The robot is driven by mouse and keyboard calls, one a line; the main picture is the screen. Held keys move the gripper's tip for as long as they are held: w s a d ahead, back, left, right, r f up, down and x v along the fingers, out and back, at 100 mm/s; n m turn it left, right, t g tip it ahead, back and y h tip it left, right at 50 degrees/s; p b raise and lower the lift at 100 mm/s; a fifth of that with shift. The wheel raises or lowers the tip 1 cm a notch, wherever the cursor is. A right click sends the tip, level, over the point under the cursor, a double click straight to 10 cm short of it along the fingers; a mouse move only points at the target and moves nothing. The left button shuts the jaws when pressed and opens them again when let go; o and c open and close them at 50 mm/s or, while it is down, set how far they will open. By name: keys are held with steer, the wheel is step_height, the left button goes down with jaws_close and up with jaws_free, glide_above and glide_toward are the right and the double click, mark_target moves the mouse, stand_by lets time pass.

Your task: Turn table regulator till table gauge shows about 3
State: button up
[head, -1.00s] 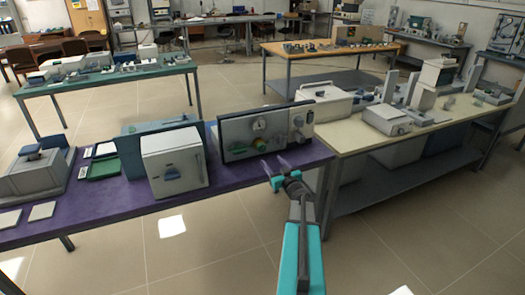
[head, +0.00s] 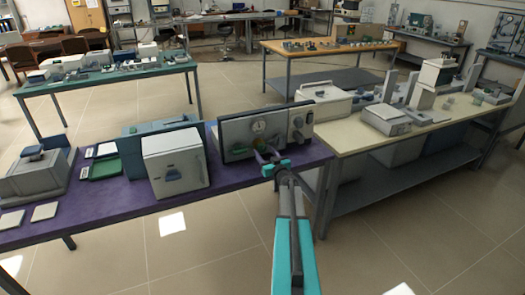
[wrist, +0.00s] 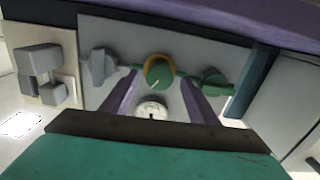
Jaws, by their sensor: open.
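The table regulator looks to be the round green knob with an orange ring (wrist: 158,66), in the middle of a grey panel. The table gauge (wrist: 151,109) is a small white dial beside it; its reading is too small to tell. In the head view the gauge (head: 259,127) sits on the front of the panel unit, and my gripper (head: 267,156) is just in front of the lower panel, partly hiding the knob. In the wrist view my gripper (wrist: 158,80) is open, with one purple finger on each side of the knob; I cannot tell whether they touch it.
A white furnace (head: 175,163) stands left of the panel on the purple table (head: 110,200). A cream table (head: 350,143) adjoins at right. The floor in front is clear.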

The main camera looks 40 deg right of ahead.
mark_target(262, 148)
steer(key=shift+x, duration=1.15)
steer(key=c, duration=1)
steer(key=shift+p, duration=0.4)
steer(key=shift+c, duration=0.2)
